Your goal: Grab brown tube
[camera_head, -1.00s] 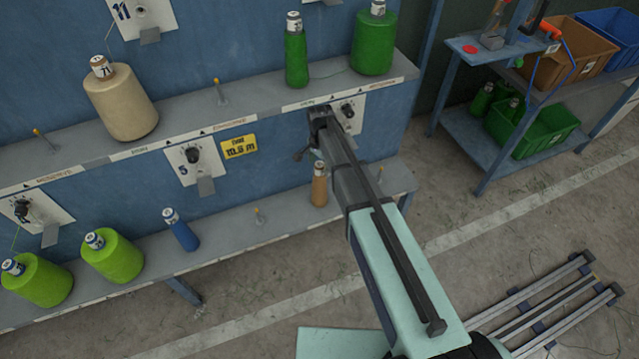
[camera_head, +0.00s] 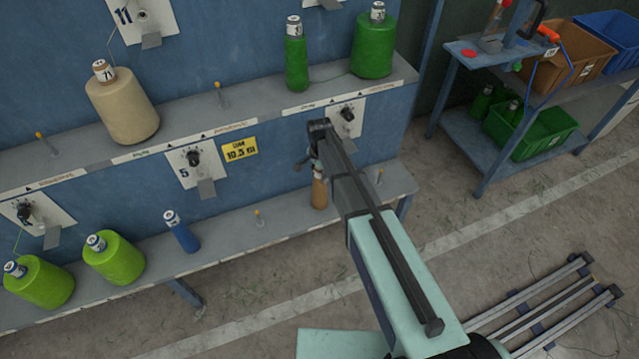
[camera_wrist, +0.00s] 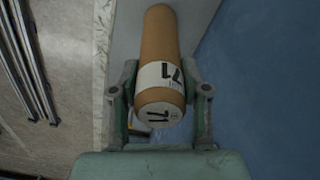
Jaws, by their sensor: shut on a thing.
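The brown tube (camera_head: 319,190) stands on the lower shelf below my arm in the head view, its top partly hidden by the arm. In the wrist view the brown tube (camera_wrist: 160,60) has a white label reading 71 and a white end facing the camera. My gripper (camera_wrist: 160,98) has one finger on each side of the tube's labelled end and is shut on it. In the head view the fingers are mostly hidden behind my arm.
A blue tube (camera_head: 181,232) and green cones (camera_head: 113,258) stand on the lower shelf (camera_head: 230,225) to the left. The upper shelf (camera_head: 180,135) overhangs behind my arm and bears a beige cone (camera_head: 122,106). A blue cart (camera_head: 480,145) stands at right.

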